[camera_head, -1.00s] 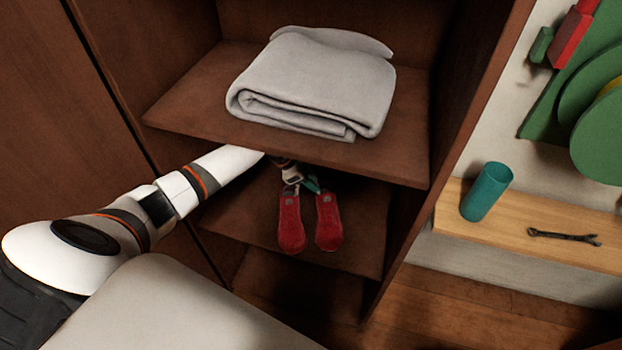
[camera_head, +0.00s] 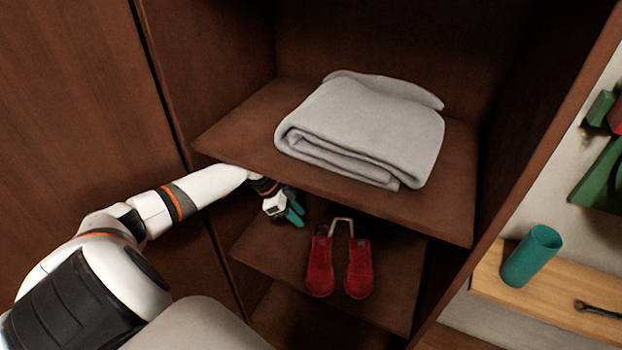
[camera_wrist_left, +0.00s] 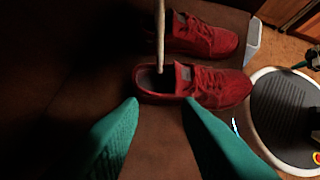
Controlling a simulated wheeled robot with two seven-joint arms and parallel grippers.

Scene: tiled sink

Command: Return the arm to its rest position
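My left arm reaches in from the left in the head view, and its gripper (camera_head: 293,213) with teal fingers is under the upper shelf. It is left of and apart from a pair of red shoes (camera_head: 338,268) on the lower shelf (camera_head: 265,248). A pale U-shaped bar (camera_head: 343,221) stands at the shoes. In the left wrist view the gripper's fingers (camera_wrist_left: 160,103) are spread with nothing between them. The shoes (camera_wrist_left: 215,88) and the bar (camera_wrist_left: 160,35) lie just beyond the fingertips. My right gripper is in neither view.
A folded grey towel (camera_head: 365,130) lies on the upper shelf (camera_head: 235,125), whose front edge is close above my left forearm. The cabinet's right wall (camera_head: 540,140) bounds the space. Outside it, a wooden ledge (camera_head: 490,284) holds a teal cup (camera_head: 531,256) and a wrench (camera_head: 597,309).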

